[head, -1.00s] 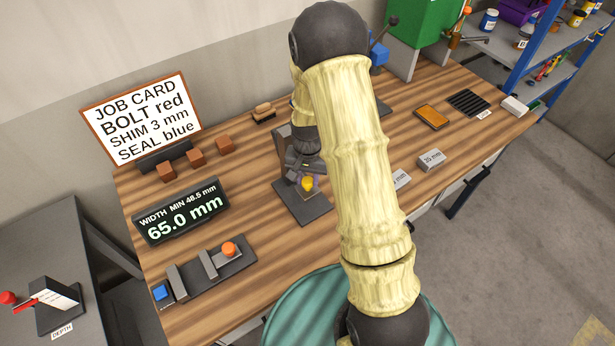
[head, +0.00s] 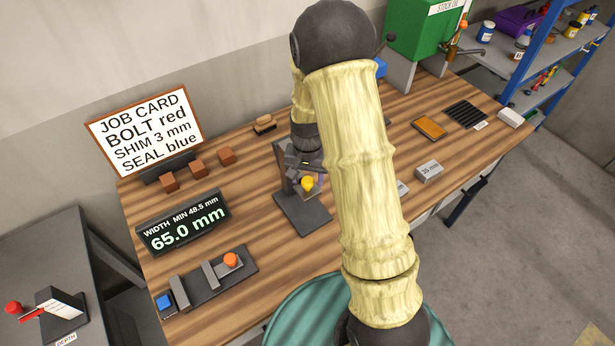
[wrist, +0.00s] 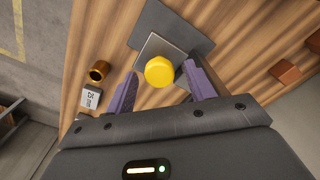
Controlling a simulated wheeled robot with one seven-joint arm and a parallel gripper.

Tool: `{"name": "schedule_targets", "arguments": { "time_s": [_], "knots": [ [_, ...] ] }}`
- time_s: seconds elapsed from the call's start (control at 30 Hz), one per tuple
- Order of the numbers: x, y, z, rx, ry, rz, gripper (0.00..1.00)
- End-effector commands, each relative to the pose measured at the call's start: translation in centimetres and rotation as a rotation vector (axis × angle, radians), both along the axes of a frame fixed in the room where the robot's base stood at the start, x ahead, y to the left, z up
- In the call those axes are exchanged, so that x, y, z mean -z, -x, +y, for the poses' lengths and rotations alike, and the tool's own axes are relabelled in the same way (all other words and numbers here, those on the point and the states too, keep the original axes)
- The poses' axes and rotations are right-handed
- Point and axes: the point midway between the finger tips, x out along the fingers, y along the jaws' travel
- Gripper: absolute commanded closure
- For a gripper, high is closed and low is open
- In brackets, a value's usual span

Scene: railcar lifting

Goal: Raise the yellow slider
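The yellow slider (head: 307,184) is a small rounded yellow knob on a dark grey stand with a flat base plate (head: 304,219), near the middle of the bench. In the wrist view the yellow slider (wrist: 159,71) shows as a round yellow cap above a grey block. My gripper (head: 306,176) is at the stand, close to the knob. In the wrist view its two purple fingers (wrist: 160,78) are spread, one on each side of the knob, with gaps visible. My arm hides part of the bench to the right of the stand.
A width gauge with an orange knob (head: 231,260) and a display reading 65.0 mm (head: 176,236) stand at the left. Brown blocks (head: 198,170) and the job card (head: 146,131) are behind. Grey 25 mm block (head: 429,172) and orange tray (head: 429,127) lie to the right.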

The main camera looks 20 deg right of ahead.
Motion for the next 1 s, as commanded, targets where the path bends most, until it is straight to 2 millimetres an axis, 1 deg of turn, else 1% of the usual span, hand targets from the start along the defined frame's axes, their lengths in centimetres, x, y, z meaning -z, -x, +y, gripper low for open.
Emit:
{"name": "schedule_targets", "arguments": {
  "time_s": [0.27, 0.37, 0.47, 0.57, 0.67, 1.0],
  "knots": [
    [0.0, 0.0, 0.0, 0.000, 0.000, 0.001, 0.46],
    [-0.4, 0.0, 0.0, 0.000, 0.000, 0.000, 0.46],
    [-1.2, -0.1, 0.0, -0.001, 0.000, -0.002, 0.46],
    [-2.5, -0.1, 0.1, -0.002, 0.000, -0.004, 0.46],
    [-4.2, -0.1, 0.0, -0.001, 0.000, -0.004, 0.46],
    [-10.8, -0.1, 0.1, -0.001, -0.001, -0.005, 0.46]
  ]
}}
